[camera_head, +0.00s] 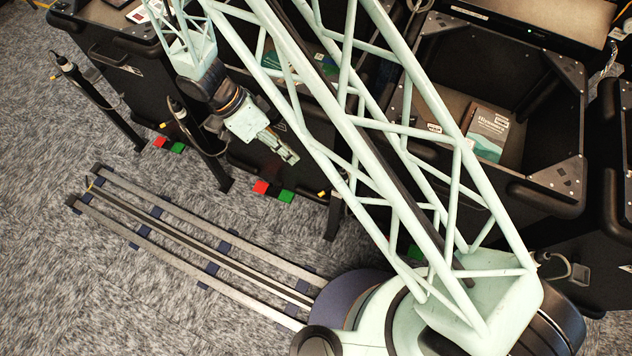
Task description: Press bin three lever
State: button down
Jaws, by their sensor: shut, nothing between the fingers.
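My gripper (289,156) is shut and empty. It points down and to the right, in front of the black bins and above the red pad (261,187) and green pad (286,196) in the picture. Another red pad (160,142) and green pad (177,147) lie to the left at the foot of a bin. A green pad (415,252) shows in part behind my arm. I cannot tell which bin is number three or which part is its lever. My arm hides much of the middle bins. No contact with a pad or post is visible.
Black posts (98,101) (202,148) stand in front of the bins. The right-hand bin (556,205) holds a teal-and-white book (487,134). My rail lies on the grey carpet (60,285), which is clear at the lower left.

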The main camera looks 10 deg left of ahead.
aim_at(326, 191)
jog(key=shift+d+f, duration=0.1)
jog(key=s+d+f+b, duration=0.1)
jog(key=s+d+f, duration=0.2)
jog(key=d+f, duration=0.5)
jog(key=shift+s+f, duration=0.4)
jog(key=shift+f, duration=0.05)
dwell(0.5)
jog(key=shift+b, duration=0.4)
